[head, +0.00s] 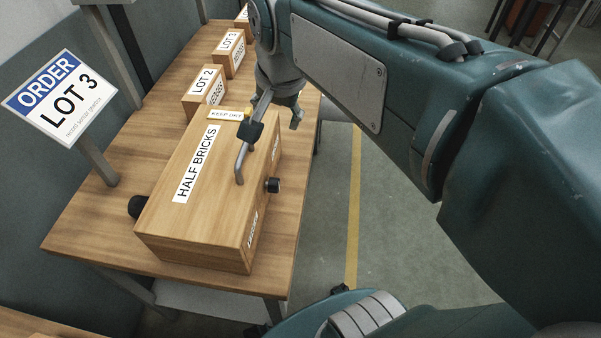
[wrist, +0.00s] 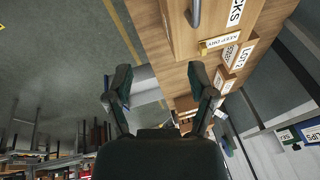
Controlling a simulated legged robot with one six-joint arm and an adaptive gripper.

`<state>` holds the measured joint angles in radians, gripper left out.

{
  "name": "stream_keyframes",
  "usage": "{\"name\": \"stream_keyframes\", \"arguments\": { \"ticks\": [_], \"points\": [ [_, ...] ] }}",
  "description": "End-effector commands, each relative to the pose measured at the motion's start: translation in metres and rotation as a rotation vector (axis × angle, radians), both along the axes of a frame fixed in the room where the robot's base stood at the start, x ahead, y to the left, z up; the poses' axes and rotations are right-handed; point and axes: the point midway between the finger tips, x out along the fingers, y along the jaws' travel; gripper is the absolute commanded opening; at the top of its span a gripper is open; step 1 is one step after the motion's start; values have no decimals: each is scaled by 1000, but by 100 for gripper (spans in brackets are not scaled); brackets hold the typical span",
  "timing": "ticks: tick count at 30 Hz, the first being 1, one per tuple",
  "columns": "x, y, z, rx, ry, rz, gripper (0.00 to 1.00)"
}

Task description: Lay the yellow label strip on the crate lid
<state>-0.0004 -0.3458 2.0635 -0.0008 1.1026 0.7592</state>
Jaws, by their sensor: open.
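The crate (head: 205,222) stands on the wooden table. Its lid bears a HALF BRICKS label (head: 197,164) and a grey bent handle (head: 240,163). A strip with a white KEEP DRY face (head: 226,114) and yellow at one end lies at the crate's far end. It also shows in the wrist view (wrist: 220,41); I cannot tell whether it rests fully on the lid. My gripper (head: 273,122) hangs over the crate's far right side in the head view. In the wrist view its fingers (wrist: 160,84) are spread, with nothing between them.
Smaller boxes, one marked LOT 2 (head: 204,88) and one LOT 3 (head: 229,52), stand in a row behind the crate. An ORDER LOT 3 sign (head: 61,98) stands at the table's left. Black knobs stick out from the crate's sides. Bare table (head: 100,225) shows at the left front.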

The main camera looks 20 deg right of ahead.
Motion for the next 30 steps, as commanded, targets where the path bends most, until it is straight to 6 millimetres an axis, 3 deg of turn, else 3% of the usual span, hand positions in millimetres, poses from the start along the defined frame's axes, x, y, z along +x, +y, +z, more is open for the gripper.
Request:
{"name": "stream_keyframes", "arguments": {
  "ticks": [1,6,12,30],
  "points": [
    [-18,0,-5,-30,-25,87,71],
    [-66,0,-31,-159,-102,408,71],
    [-99,0,-57,-277,-155,653,71],
    [-103,0,-62,-300,-161,698,71]
  ]
}}
